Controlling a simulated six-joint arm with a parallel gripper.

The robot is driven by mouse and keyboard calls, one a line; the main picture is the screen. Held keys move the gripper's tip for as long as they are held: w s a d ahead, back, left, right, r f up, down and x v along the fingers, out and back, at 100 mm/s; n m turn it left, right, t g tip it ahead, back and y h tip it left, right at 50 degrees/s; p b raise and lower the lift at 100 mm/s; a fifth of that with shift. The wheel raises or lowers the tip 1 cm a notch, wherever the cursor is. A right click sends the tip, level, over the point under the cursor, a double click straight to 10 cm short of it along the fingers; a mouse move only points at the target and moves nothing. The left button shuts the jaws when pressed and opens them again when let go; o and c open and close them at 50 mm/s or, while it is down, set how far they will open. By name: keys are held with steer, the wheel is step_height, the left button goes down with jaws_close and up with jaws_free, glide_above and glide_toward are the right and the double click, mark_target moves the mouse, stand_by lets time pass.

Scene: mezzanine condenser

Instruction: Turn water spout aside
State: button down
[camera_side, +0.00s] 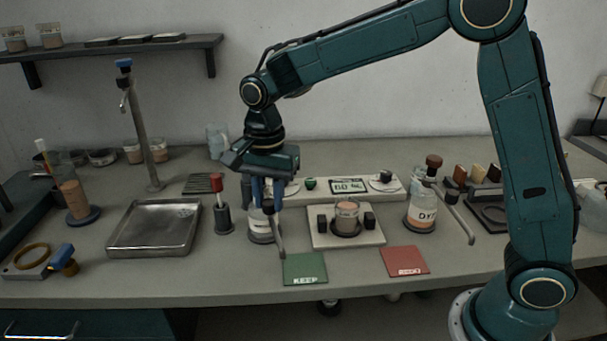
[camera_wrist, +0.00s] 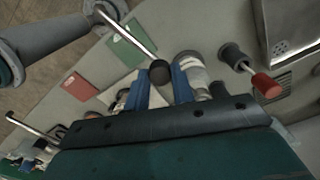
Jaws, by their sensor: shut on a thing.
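The water spout (camera_side: 277,235) is a thin metal bar beside a labelled jar (camera_side: 259,228). In the side view it slants down and forward from under my gripper (camera_side: 265,192), ending near the green KEEP card (camera_side: 305,269). In the wrist view the spout (camera_wrist: 127,36) runs to the upper left from a dark round knob (camera_wrist: 160,72). My gripper (camera_wrist: 161,85) is shut, with blue fingers on both sides of the knob end. The jar (camera_wrist: 190,70) is right by the fingers, partly hidden by them. The exact contact is hidden.
A weighing plate with a cup (camera_side: 346,217) stands right of my gripper, with a red REDO card (camera_side: 404,261) in front. A red-topped post (camera_side: 221,205) and steel tray (camera_side: 155,228) are to the left. A second jar with spout (camera_side: 421,212) is further right.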

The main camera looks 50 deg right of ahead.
steer(key=shift+w+a+m, duration=0.7)
steer(key=shift+a+m, duration=0.15)
steer(key=shift+m, duration=0.35)
steer(key=c, duration=1.2)
jaws_free()
steer(key=shift+o, duration=0.2)
steer(key=shift+r, duration=0.15)
step_height(320, 180, up, 14)
steer(key=shift+f, duration=0.2)
